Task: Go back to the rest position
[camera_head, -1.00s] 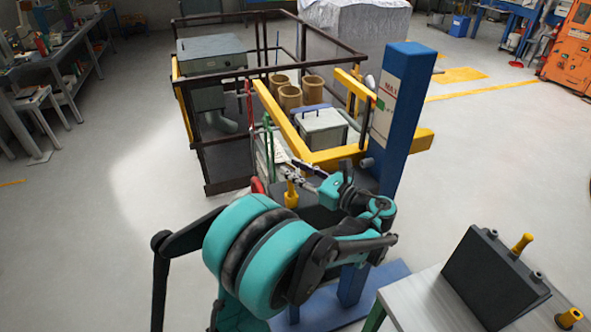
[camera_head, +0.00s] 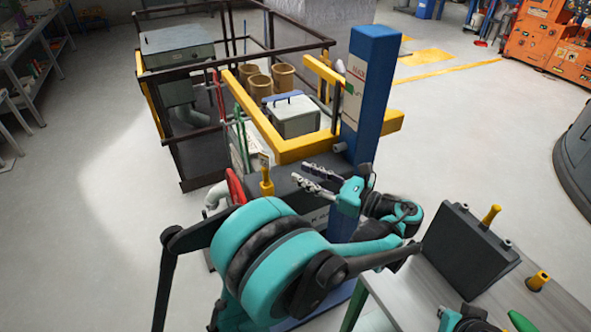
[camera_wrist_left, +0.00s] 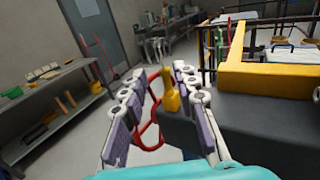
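My left gripper (camera_head: 312,178) is in front of the blue post, its fingers pointing left above the dark machine top. It also shows in the left wrist view (camera_wrist_left: 158,82), with its two fingers spread and nothing held between them. A yellow handle (camera_head: 267,182) stands upright left of the fingertips, apart from them. In the left wrist view the yellow handle (camera_wrist_left: 169,95) appears beyond the gap between the fingers. A red wheel (camera_head: 235,186) is beside the handle. My right gripper's fingers are not visible; only a teal part of mine shows at the bottom right.
A blue post (camera_head: 371,90) with a yellow frame (camera_head: 300,148) stands close behind the left gripper. A dark railing (camera_head: 180,152) encloses buckets (camera_head: 259,86) and a grey box (camera_head: 293,119). A table (camera_head: 405,286) at right carries a dark case (camera_head: 467,250).

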